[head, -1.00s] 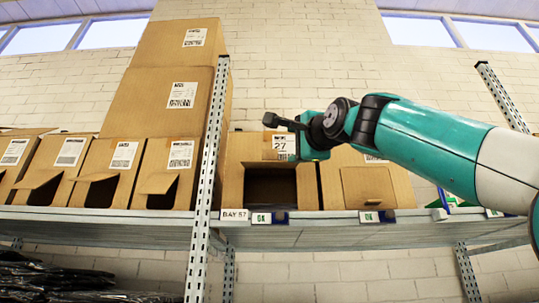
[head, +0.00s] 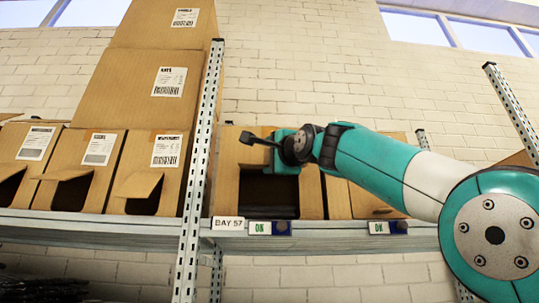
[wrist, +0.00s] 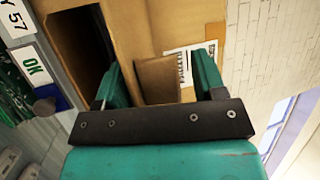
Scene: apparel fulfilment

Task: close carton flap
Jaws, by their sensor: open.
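The open carton (head: 312,190) stands on the shelf above the BAY 57 label, its front opening (head: 268,196) dark. In the wrist view its dark opening (wrist: 82,45) is at the upper left. A brown flap (wrist: 157,80) stands out from the carton front, between the two teal fingers of my gripper (wrist: 160,70). The jaws are open, with gaps showing beside the flap; I cannot tell whether either finger touches it. In the head view my gripper (head: 287,148) is at the top of the opening and hides the flap and label.
A metal upright (head: 200,160) stands left of the carton. A neighbouring carton (head: 340,195) is close on the right, partly behind my arm. Several cartons with flaps ajar (head: 148,175) stand left of the upright, larger ones stacked above. The shelf edge (head: 330,243) runs below.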

